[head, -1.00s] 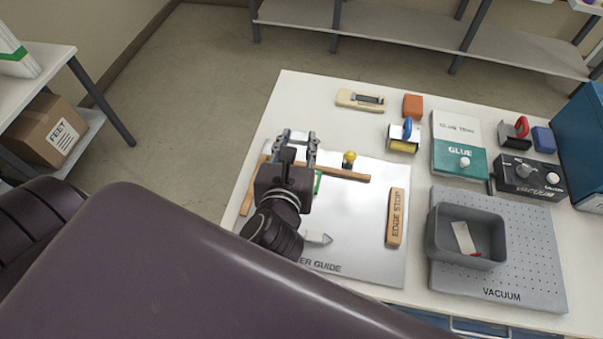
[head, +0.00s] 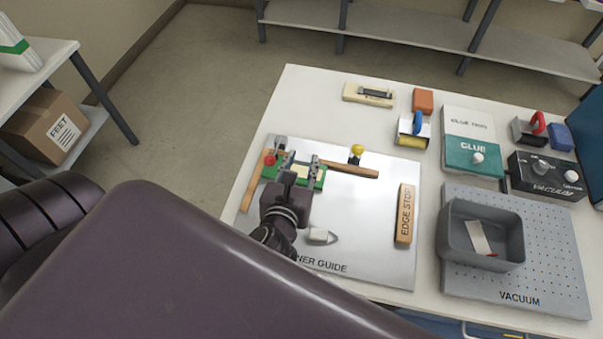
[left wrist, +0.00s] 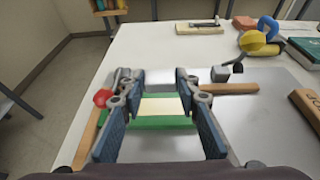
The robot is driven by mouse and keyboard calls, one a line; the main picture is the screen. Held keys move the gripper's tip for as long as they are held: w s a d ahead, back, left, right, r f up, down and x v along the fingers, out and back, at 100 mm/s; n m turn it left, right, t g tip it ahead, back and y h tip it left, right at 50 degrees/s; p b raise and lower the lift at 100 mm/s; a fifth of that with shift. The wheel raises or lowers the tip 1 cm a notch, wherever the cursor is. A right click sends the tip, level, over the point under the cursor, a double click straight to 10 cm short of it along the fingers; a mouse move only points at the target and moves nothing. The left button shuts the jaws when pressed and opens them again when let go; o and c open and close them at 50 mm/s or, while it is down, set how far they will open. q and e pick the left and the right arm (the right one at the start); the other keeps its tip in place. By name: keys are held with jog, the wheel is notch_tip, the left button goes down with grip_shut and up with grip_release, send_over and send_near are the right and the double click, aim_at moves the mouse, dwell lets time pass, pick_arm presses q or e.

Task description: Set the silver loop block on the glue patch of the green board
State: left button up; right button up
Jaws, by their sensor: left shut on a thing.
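The green board (head: 320,181), with a pale patch (left wrist: 160,106) on top, lies in the corner of the wooden strips on the metal plate. My left gripper (head: 298,162) is shut on the green board, which shows between its fingers in the left wrist view (left wrist: 160,90); the fingers hide part of the board and the exact contact. A silver block with a blue loop handle (head: 413,130) and yellow lower part stands at the back of the table, apart from the gripper. My right gripper is not in view.
Beside the board are a red-knobbed clamp (head: 269,159) and a yellow-knobbed clamp (head: 357,151). The edge stop (head: 405,214) lies on the plate (head: 365,220). A grey bin (head: 460,252), glue box (head: 472,156) and red-loop block (head: 530,130) stand to the right.

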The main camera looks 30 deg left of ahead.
aim_at(301, 179)
pick_arm(q)
notch_tip(301, 179, down, 4)
jog(key=shift+f+b, duration=0.2)
jog(key=shift+b, duration=0.35)
jog(key=shift+f, duration=0.1)
jog(key=o, duration=0.9)
jog(key=shift+o, duration=0.2)
jog(key=b+v, duration=0.2)
jog(key=v, duration=0.9)
jog(key=shift+s+f+b, duration=0.1)
jog(key=shift+b, duration=0.3)
jog(key=shift+s+d+r, duration=0.15)
jog(key=shift+s+r, duration=0.2)
jog(key=shift+s, duration=0.1)
